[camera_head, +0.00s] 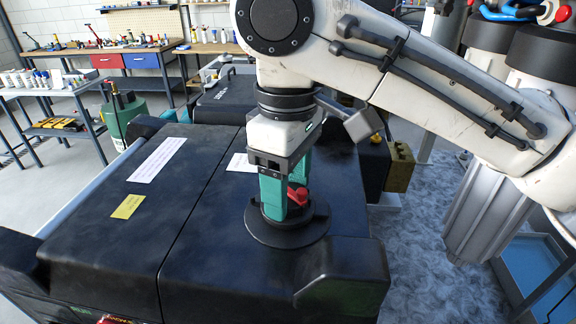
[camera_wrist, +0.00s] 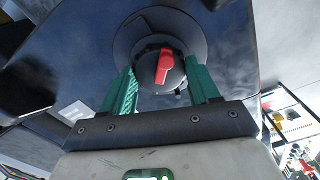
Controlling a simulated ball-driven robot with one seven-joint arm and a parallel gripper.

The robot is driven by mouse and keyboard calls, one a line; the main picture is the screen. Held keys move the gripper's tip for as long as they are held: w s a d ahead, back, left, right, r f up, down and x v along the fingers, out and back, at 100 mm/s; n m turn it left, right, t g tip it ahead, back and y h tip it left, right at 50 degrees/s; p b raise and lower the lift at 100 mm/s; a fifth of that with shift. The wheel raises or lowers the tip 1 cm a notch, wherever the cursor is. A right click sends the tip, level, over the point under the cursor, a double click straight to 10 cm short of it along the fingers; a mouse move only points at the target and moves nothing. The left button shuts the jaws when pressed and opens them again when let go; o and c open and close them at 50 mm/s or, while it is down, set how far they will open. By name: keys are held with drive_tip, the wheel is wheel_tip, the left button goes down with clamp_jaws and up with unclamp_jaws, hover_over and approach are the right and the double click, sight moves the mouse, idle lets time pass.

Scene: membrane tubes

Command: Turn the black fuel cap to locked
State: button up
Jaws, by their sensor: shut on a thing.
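The black fuel cap (camera_wrist: 178,76) with a red lever (camera_wrist: 165,66) sits in a round black flange (camera_wrist: 160,22) on a dark machine top. In the wrist view the lever runs roughly up and down, slightly tilted. My gripper (camera_wrist: 162,78) has its two green fingers on either side of the cap and is shut on it. In the head view my gripper (camera_head: 286,202) points down over the flange (camera_head: 286,233), with the red lever (camera_head: 299,195) showing beside the near finger. Most of the cap is hidden there by the fingers. No locked marking is readable.
The dark machine top (camera_head: 200,220) spreads around the flange, with white and yellow labels (camera_head: 128,206) at left. A raised black block (camera_head: 343,270) stands close at the front right. Benches with tools (camera_head: 100,50) and a green canister (camera_head: 125,112) are farther back.

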drive_tip(key=m+p, duration=0.2)
drive_tip(key=m, duration=0.2)
drive_tip(key=shift+r+m, duration=0.1)
drive_tip(key=shift+m, duration=0.2)
drive_tip(key=m, duration=0.5)
idle(0.5)
drive_tip(key=o, duration=1.1)
drive_tip(key=shift+c, duration=0.2)
wheel_tip(320, 180, up, 11)
drive_tip(key=b, duration=0.1)
drive_tip(key=shift+f, duration=0.2)
